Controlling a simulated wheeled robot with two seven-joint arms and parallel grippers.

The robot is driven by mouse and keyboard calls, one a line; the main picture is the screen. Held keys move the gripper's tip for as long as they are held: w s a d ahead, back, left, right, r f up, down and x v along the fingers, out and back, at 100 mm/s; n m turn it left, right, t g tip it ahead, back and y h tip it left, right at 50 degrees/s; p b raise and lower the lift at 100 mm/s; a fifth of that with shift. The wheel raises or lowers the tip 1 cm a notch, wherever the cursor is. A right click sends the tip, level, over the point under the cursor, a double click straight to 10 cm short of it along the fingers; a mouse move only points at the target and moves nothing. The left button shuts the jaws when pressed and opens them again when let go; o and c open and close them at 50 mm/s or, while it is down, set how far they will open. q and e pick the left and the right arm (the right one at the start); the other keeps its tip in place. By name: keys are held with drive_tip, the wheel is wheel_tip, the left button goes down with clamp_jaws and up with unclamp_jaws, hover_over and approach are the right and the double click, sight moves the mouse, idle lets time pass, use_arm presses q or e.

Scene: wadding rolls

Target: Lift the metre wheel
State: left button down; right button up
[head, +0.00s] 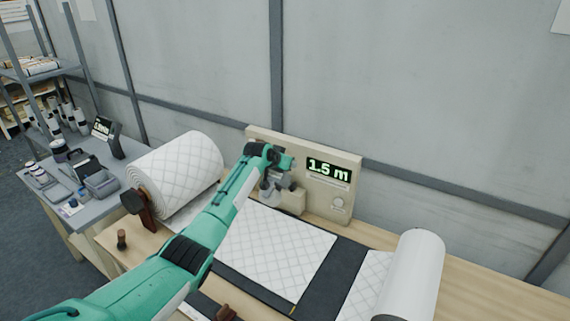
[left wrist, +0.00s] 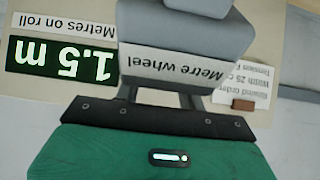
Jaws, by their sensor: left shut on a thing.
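The grip point itself is hidden there. The panel's display (head: 328,168) reads 1.5 m; it also shows upside down in the left wrist view (left wrist: 62,60). My right gripper is out of view.
A large quilted roll (head: 180,170) lies at the left of the wooden bench. A smooth white roll (head: 413,275) lies at the right, past a dark strip (head: 335,280). A grey side table (head: 75,185) holds trays and small items. The wall is close behind.

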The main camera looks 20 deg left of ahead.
use_arm(q)
drive_tip(key=shift+w+r, duration=0.1)
drive_tip(key=shift+r, duration=0.1)
drive_tip(key=c, duration=1.1)
unclamp_jaws()
drive_tip(key=shift+o, duration=1.3)
drive_tip(key=shift+w+f, duration=0.1)
drive_tip(key=shift+f, duration=0.1)
drive_tip(key=shift+s+a+r, duration=0.1)
drive_tip(key=shift+s+r, duration=0.2)
drive_tip(key=shift+s, duration=0.25)
drive_tip(key=b+v, duration=0.3)
drive_tip(key=v, duration=0.9)
drive_tip(key=shift+s+r+b, duration=0.15)
drive_tip(key=shift+r+b, duration=0.1)
drive_tip(key=shift+b, duration=0.1)
